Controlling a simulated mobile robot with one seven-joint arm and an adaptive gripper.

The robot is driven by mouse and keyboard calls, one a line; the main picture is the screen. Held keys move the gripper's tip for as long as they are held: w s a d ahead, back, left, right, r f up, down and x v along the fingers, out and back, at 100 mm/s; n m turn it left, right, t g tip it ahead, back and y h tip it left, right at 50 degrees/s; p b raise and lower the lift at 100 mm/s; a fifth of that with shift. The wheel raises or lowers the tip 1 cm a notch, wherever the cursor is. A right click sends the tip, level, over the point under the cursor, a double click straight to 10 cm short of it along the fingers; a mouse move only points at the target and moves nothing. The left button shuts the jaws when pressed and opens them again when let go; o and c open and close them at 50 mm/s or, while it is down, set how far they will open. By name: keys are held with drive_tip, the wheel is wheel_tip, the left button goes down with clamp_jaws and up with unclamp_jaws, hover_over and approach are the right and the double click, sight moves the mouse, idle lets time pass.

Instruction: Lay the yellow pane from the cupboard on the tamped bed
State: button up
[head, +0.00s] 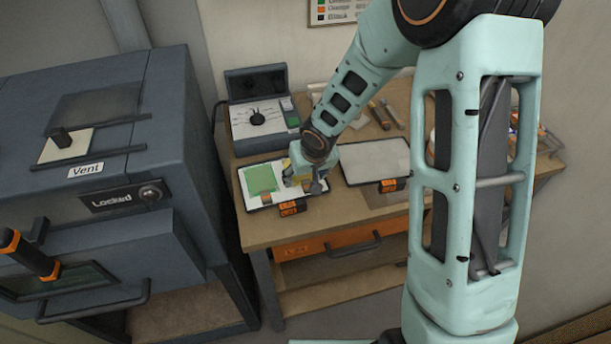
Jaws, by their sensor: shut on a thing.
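My gripper (315,187) is low over the right part of the left tray (243,193) on the workbench. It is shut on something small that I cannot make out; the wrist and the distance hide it. A green pane (261,179) lies flat on the pale bed of this tray, just left of my gripper. A second tray (375,161) with a bare, pale grey bed is to the right. I cannot clearly make out a yellow pane; only a small yellowish patch shows by my gripper. Which bed is tamped is not clear.
A control box (262,115) stands behind the left tray. Hand tools (385,114) lie at the back of the workbench (290,229). A large blue-grey kiln-like cabinet (100,140), marked Vent and Locked, stands left. My arm covers the bench's right part.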

idle(0.4)
drive_tip(key=o, duration=1.2)
drive_tip(key=shift+o, duration=0.2)
drive_tip(key=shift+r+p, duration=2.65)
drive_tip(key=shift+r, duration=0.9)
